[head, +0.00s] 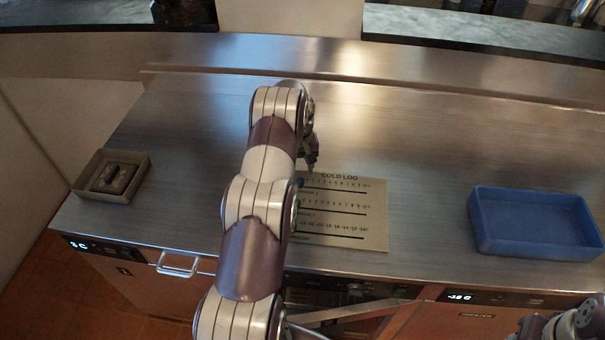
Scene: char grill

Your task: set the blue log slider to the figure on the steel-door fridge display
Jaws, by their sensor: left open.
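The cold log board (376,240) lies on the steel counter, with printed scales and dark slots in rows. My left arm covers its left side. A small bit of blue, which looks like the blue slider (300,183), shows at the arm's edge by the top row; the setting is hard to read. My left gripper (312,168) is open over the board's upper left edge, partly hidden by my arm. A lit display (78,245) on the left front seems to read 3 C. Another display (460,297) on the right front seems to read -18 C. Part of my right arm shows at the bottom right; its jaws are unclear.
A blue tray (483,235) stands on the counter to the right. A small grey-brown box (140,160) with a dark object inside stands at the left. A door handle (178,265) sticks out below the front edge. The counter between board and tray is clear.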

